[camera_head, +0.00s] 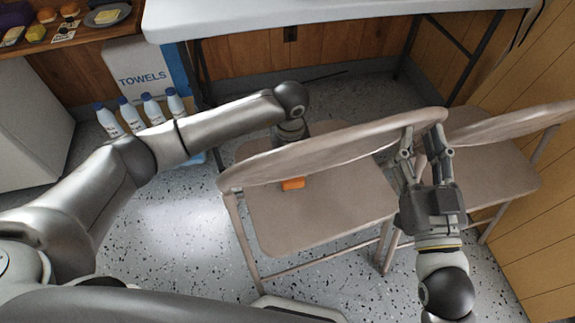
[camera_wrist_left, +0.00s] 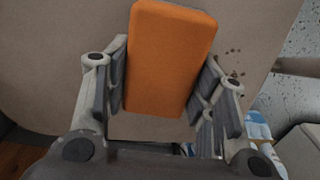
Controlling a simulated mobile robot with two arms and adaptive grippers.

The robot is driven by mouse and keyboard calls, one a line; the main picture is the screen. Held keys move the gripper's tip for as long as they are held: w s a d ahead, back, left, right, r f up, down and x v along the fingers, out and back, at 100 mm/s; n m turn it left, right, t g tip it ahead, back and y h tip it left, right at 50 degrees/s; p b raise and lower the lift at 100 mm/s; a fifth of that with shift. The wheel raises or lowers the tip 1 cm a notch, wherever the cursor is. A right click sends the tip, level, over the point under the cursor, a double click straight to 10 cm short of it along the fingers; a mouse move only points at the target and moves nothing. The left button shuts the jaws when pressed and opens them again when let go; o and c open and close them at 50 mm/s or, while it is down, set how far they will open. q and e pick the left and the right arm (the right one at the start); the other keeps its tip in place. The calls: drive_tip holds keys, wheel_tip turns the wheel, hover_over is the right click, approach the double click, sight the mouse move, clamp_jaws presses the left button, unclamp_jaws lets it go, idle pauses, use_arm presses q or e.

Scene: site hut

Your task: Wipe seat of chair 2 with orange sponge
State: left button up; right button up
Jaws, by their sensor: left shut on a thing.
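The orange sponge (camera_wrist_left: 168,58) is held between the fingers of my left gripper (camera_wrist_left: 165,85), against or just above a beige chair seat. In the head view, part of the sponge (camera_head: 292,184) shows below the backrest of the nearer folding chair (camera_head: 315,212); the backrest hides my left fingers. Several dark specks (camera_wrist_left: 235,62) mark the seat right of the sponge in the wrist view. My right gripper (camera_head: 421,145) has its fingers apart at the right end of that backrest, with no held object visible. I cannot tell which chair is numbered 2.
A second folding chair (camera_head: 490,165) stands close on the right, by the wood wall. A white table (camera_head: 330,15) is behind. Several bottles (camera_head: 130,115) and a towels box (camera_head: 145,70) stand at the left back. Speckled floor (camera_head: 180,235) is clear at the left front.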

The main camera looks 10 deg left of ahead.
use_arm(q)
drive_tip(key=shift+w+b, duration=0.25)
drive_tip(key=shift+b, duration=0.1)
drive_tip(key=shift+c, duration=0.4)
drive_tip(key=shift+w+a, duration=0.3)
drive_tip(key=shift+w, duration=0.1)
drive_tip(key=shift+s+a, duration=0.2)
drive_tip(key=shift+a, duration=0.25)
drive_tip(key=shift+s+a+f, duration=0.1)
drive_tip(key=shift+s+a, duration=0.3)
drive_tip(key=shift+a, duration=0.25)
drive_tip(key=shift+s+a+f, duration=0.1)
drive_tip(key=shift+s+a, duration=0.25)
drive_tip(key=shift+a, duration=0.3)
drive_tip(key=shift+s+a+f, duration=0.1)
drive_tip(key=shift+s+a, duration=0.2)
drive_tip(key=shift+a, duration=0.4)
drive_tip(key=shift+s+a, duration=0.35)
drive_tip(key=shift+a, duration=0.3)
use_arm(e)
drive_tip(key=shift+s+r+t+y, duration=0.15)
drive_tip(key=shift+s+r+t, duration=0.2)
drive_tip(key=shift+r, duration=0.5)
drive_tip(key=shift+s+r+t+y, duration=0.25)
drive_tip(key=shift+r+t, duration=0.2)
drive_tip(key=shift+r, duration=0.35)
drive_tip(key=shift+s+r+t+y, duration=0.1)
drive_tip(key=shift+s+r+t, duration=0.25)
drive_tip(key=shift+r, duration=0.5)
